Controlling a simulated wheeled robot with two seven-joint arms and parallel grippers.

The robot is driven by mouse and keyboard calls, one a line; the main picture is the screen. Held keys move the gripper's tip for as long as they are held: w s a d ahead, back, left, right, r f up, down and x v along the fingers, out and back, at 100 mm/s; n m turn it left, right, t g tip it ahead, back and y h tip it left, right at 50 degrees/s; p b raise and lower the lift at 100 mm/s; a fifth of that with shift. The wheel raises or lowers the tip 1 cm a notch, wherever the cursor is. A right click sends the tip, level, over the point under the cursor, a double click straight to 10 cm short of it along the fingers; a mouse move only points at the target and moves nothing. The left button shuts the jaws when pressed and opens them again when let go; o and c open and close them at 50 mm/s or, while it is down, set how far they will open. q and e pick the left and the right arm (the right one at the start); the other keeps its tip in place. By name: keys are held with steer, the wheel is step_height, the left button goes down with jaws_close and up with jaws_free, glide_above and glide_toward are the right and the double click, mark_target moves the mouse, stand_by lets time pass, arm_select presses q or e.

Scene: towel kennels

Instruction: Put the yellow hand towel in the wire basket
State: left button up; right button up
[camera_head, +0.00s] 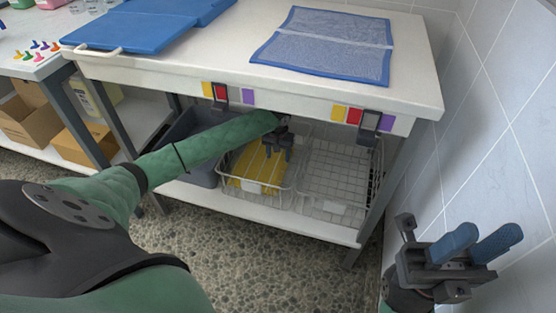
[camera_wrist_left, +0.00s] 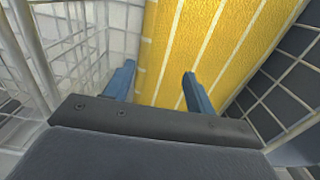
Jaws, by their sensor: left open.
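The yellow hand towel (camera_head: 252,172) has pale stripes and lies inside a wire basket (camera_head: 228,183) on the lower shelf under the table. The towel fills much of the left wrist view (camera_wrist_left: 205,40), with white basket wires on both sides. My left gripper (camera_head: 277,148) reaches under the tabletop and is over the towel. In the left wrist view its blue fingers (camera_wrist_left: 157,76) are apart, with towel visible between them; I cannot tell whether they touch it. My right gripper (camera_head: 495,236) is open and empty at the lower right, near the tiled wall.
A second, empty-looking wire basket (camera_head: 338,165) stands to the right, and a grey bin (camera_head: 199,172) to the left.

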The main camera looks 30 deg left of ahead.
arm_select(q)
step_height(320, 180, up, 6)
steer(key=p, duration=0.1)
stand_by(0.7)
